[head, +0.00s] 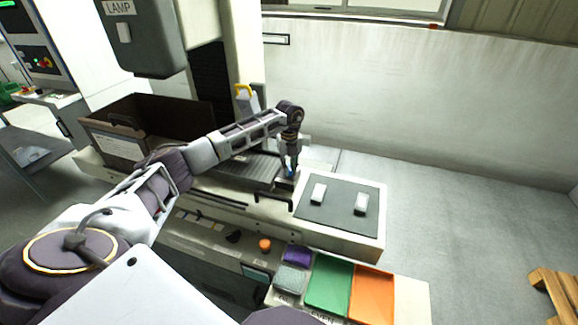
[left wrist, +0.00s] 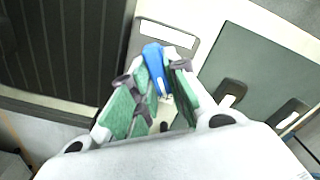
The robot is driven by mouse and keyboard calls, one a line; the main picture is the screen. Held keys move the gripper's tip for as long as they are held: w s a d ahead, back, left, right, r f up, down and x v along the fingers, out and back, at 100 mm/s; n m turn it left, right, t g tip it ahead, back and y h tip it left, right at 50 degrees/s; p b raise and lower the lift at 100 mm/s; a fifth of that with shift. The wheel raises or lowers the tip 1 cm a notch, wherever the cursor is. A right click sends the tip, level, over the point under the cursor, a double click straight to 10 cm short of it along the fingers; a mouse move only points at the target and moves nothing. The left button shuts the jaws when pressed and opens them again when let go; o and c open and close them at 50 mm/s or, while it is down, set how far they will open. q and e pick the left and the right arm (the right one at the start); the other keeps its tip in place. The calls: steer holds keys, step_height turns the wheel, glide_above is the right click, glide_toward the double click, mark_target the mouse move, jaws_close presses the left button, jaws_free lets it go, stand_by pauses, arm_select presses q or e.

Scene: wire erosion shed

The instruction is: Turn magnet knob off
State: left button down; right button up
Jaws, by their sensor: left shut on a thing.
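The magnet knob is blue and shows in the left wrist view (left wrist: 154,60) between my fingers, with its lower part hidden by them. My left gripper (left wrist: 160,85) has green-padded fingers closed on it. In the head view my left gripper (head: 290,166) points down at the right end of the dark ribbed magnet plate (head: 245,170), and only a bit of blue shows at its fingertips. The knob's turn angle is hard to read. My right gripper is not in view.
A grey mat (head: 340,208) with two pale blocks lies right of the gripper. A brown open box (head: 125,143) stands at the left. Green (head: 329,284) and orange (head: 371,296) trays sit at the front. The lamp housing (head: 142,40) hangs above left.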

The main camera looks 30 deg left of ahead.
mark_target(290, 168)
arm_select(q)
steer(key=shift+r+n, duration=0.1)
steer(key=shift+n, duration=0.9)
steer(key=shift+w, duration=0.1)
steer(key=c, duration=1.4)
jaws_free()
steer(key=shift+r, duration=5.9)
